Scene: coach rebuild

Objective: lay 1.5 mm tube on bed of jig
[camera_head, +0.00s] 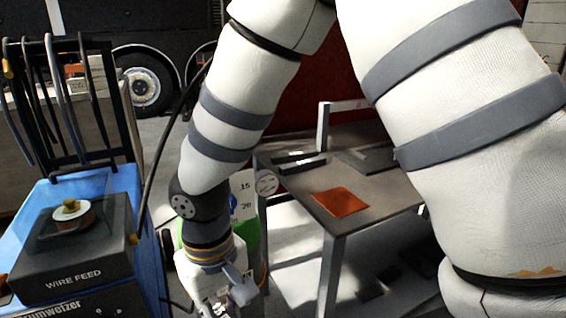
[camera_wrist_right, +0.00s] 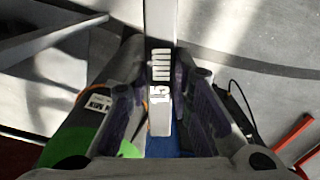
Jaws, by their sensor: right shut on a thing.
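A pale square tube (camera_wrist_right: 160,28) marked "1.5 mm" stands lengthwise between the fingers of my right gripper (camera_wrist_right: 160,80) in the right wrist view. The fingers are shut on it, one on each side, and one end of it points towards the palm. In the head view my right gripper (camera_head: 226,286) hangs low, left of the grey workbench (camera_head: 375,203) and beside the blue welder cart; the tube is hard to make out there. Dark fixtures (camera_head: 300,161) lie at the back of the bench, but I cannot tell whether one is the jig. My left gripper is out of view.
An orange-red plate (camera_head: 340,202) lies on the bench front. The blue welder cart (camera_head: 112,188) carries a wire feed box (camera_head: 75,254) and hanging cables. A green cylinder (camera_head: 248,215) stands right behind my right wrist. My arm hides part of the bench's right side.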

